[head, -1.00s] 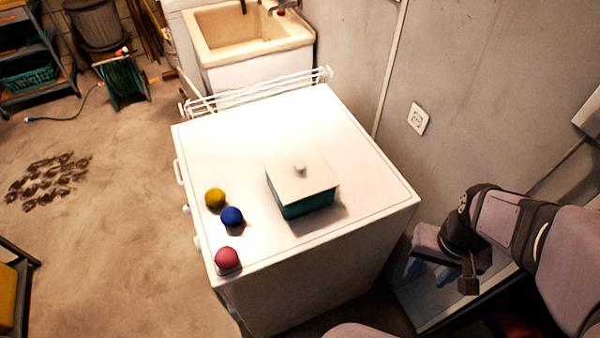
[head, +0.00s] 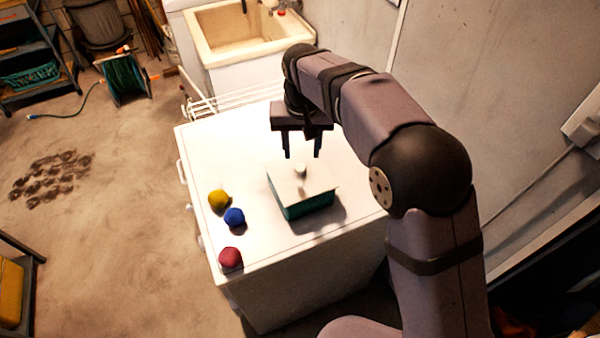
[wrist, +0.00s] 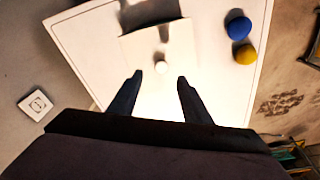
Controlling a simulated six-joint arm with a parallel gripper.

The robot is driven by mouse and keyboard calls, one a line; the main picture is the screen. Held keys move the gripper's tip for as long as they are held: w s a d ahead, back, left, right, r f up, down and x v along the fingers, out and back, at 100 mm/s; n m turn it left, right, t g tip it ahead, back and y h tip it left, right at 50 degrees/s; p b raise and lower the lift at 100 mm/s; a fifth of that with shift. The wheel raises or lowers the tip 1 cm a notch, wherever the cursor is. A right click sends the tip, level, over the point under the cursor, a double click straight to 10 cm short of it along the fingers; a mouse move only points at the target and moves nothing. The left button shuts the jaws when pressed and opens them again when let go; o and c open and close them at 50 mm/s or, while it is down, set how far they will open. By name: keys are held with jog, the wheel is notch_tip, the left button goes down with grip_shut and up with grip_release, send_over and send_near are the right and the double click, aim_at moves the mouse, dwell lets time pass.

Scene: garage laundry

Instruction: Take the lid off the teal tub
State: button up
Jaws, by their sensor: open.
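The teal tub (head: 308,207) stands on the white appliance top, with its teal side showing below the lid. A flat white lid (head: 318,181) with a round white knob (head: 300,170) covers it; the lid also shows in the wrist view (wrist: 178,42), with the knob (wrist: 161,67) near the middle of the picture. My gripper (head: 302,155) is open and empty, fingers pointing down, above and just behind the knob in the head view. In the wrist view the two fingers (wrist: 155,82) are spread, with the knob beyond and between their tips. They do not appear to touch it.
Yellow (head: 219,200), blue (head: 234,217) and red (head: 230,258) balls lie left of the tub on the white appliance top (head: 205,150). A white rack (head: 235,100) and a sink (head: 250,38) are behind. A wall with a socket (wrist: 35,104) is near.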

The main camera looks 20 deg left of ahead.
aim_at(300, 167)
jog(key=shift+a, duration=0.3)
jog(key=shift+w+f+p, duration=0.25)
jog(key=shift+f+p, duration=0.65)
jog(key=shift+f, duration=0.9)
jog(key=shift+w+f+p, duration=0.2)
jog(key=shift+f+p, duration=0.7)
jog(key=shift+f, duration=0.9)
jog(key=shift+c, duration=0.6)
grip_shut()
